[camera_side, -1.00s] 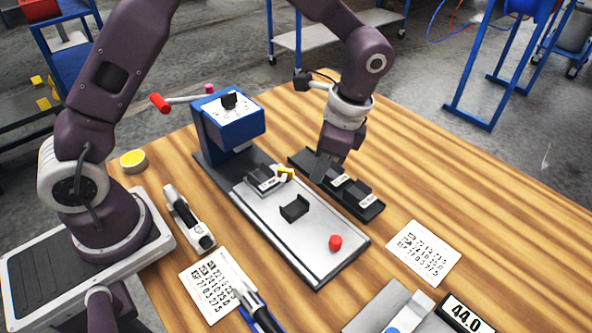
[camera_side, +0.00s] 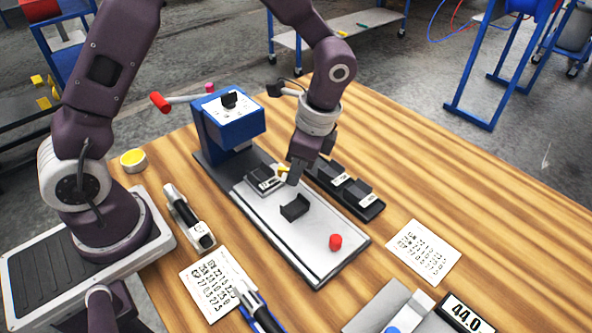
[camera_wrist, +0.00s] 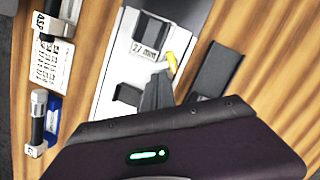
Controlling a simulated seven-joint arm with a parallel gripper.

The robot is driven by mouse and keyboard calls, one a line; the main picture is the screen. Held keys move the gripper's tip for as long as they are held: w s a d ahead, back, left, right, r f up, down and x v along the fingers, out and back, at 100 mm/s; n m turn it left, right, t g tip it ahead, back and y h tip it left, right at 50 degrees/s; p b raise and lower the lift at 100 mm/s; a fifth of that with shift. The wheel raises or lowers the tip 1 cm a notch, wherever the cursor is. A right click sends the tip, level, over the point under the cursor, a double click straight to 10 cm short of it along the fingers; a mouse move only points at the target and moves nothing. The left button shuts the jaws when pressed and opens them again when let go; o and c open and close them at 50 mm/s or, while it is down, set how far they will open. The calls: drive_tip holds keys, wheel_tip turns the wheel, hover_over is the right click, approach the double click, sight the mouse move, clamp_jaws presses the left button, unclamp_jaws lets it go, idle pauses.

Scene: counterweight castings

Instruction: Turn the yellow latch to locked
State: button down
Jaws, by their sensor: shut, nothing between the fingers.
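The yellow latch (camera_side: 283,169) is at the far end of the grey metal plate (camera_side: 320,262), beside a dark labelled block (camera_side: 262,180). In the side view my gripper partly hides the latch. My gripper (camera_side: 291,182) is shut and empty, its fingertips low over the plate, right next to the latch. In the wrist view the yellow latch (camera_wrist: 172,62) lies just beyond the fingertips (camera_wrist: 157,80), close to the block marked 27 mm (camera_wrist: 143,40). I cannot tell whether the fingers touch the latch.
A blue press-like housing (camera_side: 232,115) stands behind the plate. A dark tray (camera_side: 375,211) with labelled blocks lies to the right of my gripper. A black bracket (camera_side: 295,207) and a red knob (camera_side: 335,242) sit on the plate. The wooden table's right side is mostly clear.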

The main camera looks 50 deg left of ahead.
drive_tip(key=shift+s+m, duration=0.25)
drive_tip(key=shift+m, duration=0.45)
drive_tip(key=shift+s+a+m+t, duration=0.1)
drive_tip(key=shift+s+m+t, duration=0.2)
drive_tip(key=shift+m, duration=0.6)
drive_tip(key=shift+s+a+m+t+y, duration=0.15)
drive_tip(key=shift+s+m+t, duration=0.1)
drive_tip(key=shift+m, duration=0.6)
drive_tip(key=shift+s+a+m+t+y, duration=0.15)
drive_tip(key=shift+m+t, duration=0.1)
drive_tip(key=shift+m, duration=0.6)
